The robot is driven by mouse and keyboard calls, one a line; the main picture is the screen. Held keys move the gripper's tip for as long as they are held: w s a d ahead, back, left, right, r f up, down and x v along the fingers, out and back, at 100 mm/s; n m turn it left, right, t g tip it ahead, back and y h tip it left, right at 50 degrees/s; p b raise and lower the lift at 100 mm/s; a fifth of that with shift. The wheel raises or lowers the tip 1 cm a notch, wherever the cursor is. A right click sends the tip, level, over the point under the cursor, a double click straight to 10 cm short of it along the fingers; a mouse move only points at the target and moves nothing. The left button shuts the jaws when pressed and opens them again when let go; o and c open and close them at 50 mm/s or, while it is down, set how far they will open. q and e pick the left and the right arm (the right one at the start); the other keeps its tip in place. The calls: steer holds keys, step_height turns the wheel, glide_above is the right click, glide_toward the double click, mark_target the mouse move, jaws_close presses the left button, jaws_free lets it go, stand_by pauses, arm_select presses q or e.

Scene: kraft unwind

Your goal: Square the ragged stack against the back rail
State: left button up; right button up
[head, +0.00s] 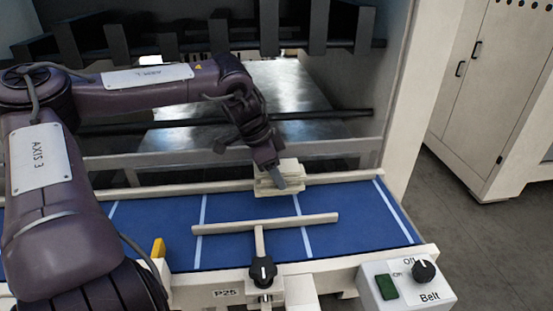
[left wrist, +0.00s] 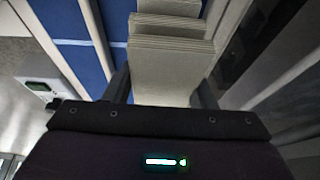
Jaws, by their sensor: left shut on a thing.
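The ragged stack (head: 275,178) is a small pile of pale, flat pieces on the blue belt, close to the back rail (head: 225,184). In the left wrist view the stack (left wrist: 170,65) shows uneven, stepped layers. Whether the stack touches the rail is hard to tell. My right gripper is not in view.
A belt control box (head: 407,284) is at the front right. A yellow block (head: 158,248) sits at the front left. Blue belt (head: 350,205) is free to the right.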

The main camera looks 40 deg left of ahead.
arm_select(q)
steer(key=shift+f+b, duration=1.45)
steer(key=shift+f, duration=0.75)
steer(key=shift+f, duration=0.1)
steer(key=o, duration=1.1)
steer(key=shift+c, duration=0.2)
steer(key=shift+r, duration=0.2)
steer(key=shift+a+r, duration=0.15)
steer(key=shift+r, duration=0.15)
steer(key=b+v, duration=0.1)
steer(key=v, duration=0.5)
steer(key=shift+s+r, duration=0.2)
steer(key=shift+s, duration=0.05)
steer(key=shift+r, duration=0.15)
